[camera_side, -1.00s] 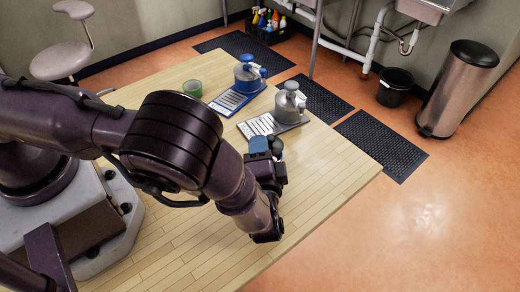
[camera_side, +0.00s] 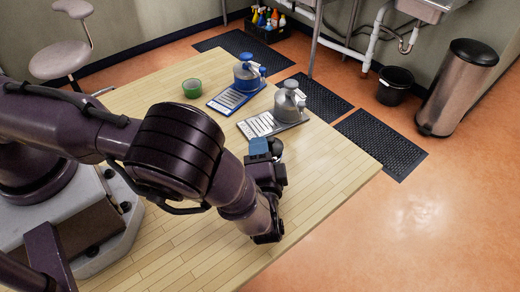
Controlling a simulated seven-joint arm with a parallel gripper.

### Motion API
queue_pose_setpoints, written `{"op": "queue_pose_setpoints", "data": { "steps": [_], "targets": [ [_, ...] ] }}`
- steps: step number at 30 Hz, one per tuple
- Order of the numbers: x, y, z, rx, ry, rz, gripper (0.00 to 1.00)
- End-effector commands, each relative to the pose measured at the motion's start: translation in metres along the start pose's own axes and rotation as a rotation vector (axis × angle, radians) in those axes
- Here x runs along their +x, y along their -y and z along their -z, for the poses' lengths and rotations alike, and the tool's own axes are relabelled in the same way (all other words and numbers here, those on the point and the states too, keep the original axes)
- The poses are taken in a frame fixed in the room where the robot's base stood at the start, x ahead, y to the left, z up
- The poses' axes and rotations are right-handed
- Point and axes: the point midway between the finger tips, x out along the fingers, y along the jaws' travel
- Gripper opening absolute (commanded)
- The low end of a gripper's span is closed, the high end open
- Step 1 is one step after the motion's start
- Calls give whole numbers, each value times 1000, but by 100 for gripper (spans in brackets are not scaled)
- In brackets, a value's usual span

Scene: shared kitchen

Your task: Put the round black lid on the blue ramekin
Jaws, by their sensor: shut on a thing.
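My gripper (camera_side: 268,158) is over the right part of the wooden table, pointing away from the camera; my wrist hides most of its fingers. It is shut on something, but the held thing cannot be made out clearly. A small blue block-like shape (camera_side: 258,146) shows at the gripper's far end; I cannot tell whether it is part of the gripper or the ramekin. A dark, roundish shape (camera_side: 277,150) shows just right of it and may be the black lid. Neither the lid nor the blue ramekin can be picked out for certain.
A grey device on a slotted tray (camera_side: 288,104) stands just beyond my gripper. A blue device on a blue tray (camera_side: 246,76) and a green round item (camera_side: 192,88) stand farther back. The wooden table (camera_side: 330,185) is bare to the right and front.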

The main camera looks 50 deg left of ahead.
Motion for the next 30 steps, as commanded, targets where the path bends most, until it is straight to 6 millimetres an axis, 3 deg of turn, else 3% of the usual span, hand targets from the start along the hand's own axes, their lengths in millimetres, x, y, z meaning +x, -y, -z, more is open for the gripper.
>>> {"op": "queue_pose_setpoints", "data": {
  "steps": [1, 8, 30],
  "targets": [
    [-1, -7, -2, 5, -2, -21, 5],
    [-1, -9, -3, 8, -1, -23, 5],
    [0, 9, 1, 5, -1, -17, 5]
  ]
}}
